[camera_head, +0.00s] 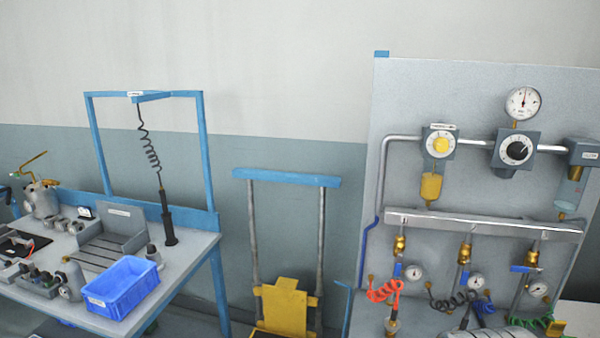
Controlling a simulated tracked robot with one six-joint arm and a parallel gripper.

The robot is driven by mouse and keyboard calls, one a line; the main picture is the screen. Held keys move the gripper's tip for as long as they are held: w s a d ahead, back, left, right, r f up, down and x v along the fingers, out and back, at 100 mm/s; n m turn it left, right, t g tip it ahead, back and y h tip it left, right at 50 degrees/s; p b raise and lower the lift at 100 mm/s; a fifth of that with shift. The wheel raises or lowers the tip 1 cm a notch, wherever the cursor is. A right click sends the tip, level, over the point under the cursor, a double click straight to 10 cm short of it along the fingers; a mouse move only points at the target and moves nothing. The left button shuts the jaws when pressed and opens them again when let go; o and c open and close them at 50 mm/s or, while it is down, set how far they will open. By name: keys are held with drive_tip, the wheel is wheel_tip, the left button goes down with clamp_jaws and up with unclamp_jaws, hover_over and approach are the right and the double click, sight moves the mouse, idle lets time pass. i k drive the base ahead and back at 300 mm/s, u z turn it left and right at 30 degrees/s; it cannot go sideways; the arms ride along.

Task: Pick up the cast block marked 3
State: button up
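No block with a readable 3 shows in the head view. Several small grey metal pieces (67,224) stand on the workbench (190,252) at the left, too small to read any marking. More small grey and dark parts (40,278) sit in a holder near the bench's front left edge. I cannot tell whether any of these is the cast block. My gripper is not in view.
A blue bin (122,290) stands at the bench's front edge, beside a grey slotted fixture (112,236). A dark tool (168,220) hangs from a coiled cord. A yellow and blue trolley (287,300) stands between the bench and a gauge panel (460,95).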

sight(74, 226)
drive_tip(key=u, duration=1.7)
drive_tip(key=i, duration=0.75)
drive_tip(key=u, duration=0.6)
drive_tip(key=i, duration=1.4)
drive_tip(key=u, duration=0.3)
